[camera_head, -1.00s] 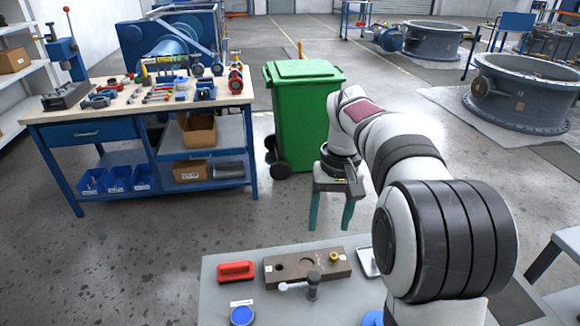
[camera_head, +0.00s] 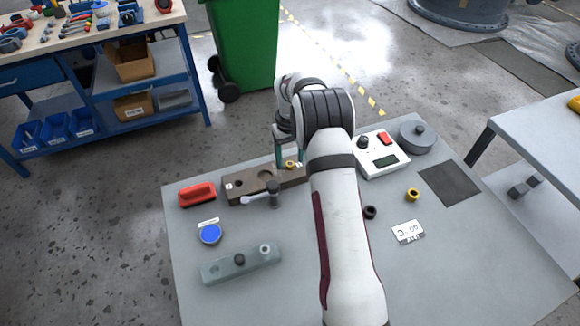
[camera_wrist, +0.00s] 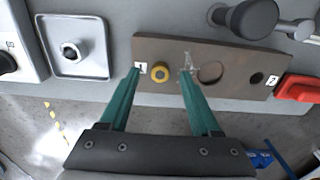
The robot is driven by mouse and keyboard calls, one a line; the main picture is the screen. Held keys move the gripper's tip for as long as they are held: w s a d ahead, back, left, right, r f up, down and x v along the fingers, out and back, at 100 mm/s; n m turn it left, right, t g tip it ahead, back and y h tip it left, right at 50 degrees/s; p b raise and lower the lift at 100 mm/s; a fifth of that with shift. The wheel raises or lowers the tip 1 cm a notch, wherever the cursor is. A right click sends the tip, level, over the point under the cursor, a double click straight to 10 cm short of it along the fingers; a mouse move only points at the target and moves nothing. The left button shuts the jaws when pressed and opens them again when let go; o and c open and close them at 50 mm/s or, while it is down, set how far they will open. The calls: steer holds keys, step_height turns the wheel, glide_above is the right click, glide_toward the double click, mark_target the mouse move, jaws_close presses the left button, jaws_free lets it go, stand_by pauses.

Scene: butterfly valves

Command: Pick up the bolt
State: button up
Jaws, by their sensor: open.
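A brass-yellow bolt-like piece (camera_head: 290,165) stands on the brown block, near its right end in the head view. In the head view my gripper (camera_head: 288,156) is over that end of the block, partly hidden by my arm. The brown block (camera_head: 238,192) also has an empty round hole.
A dark T-shaped tool (camera_head: 273,192) stands against the block's near side. A red handle (camera_head: 197,194) lies left of it. A metal tray with a grey nut (camera_wrist: 72,50) is beside the block. A white control box (camera_head: 383,155) and a grey fixture (camera_head: 222,270) stand on the table.

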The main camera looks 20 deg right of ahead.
steer(key=shift+f, duration=0.6)
jaws_close()
steer(key=shift+r, duration=0.15)
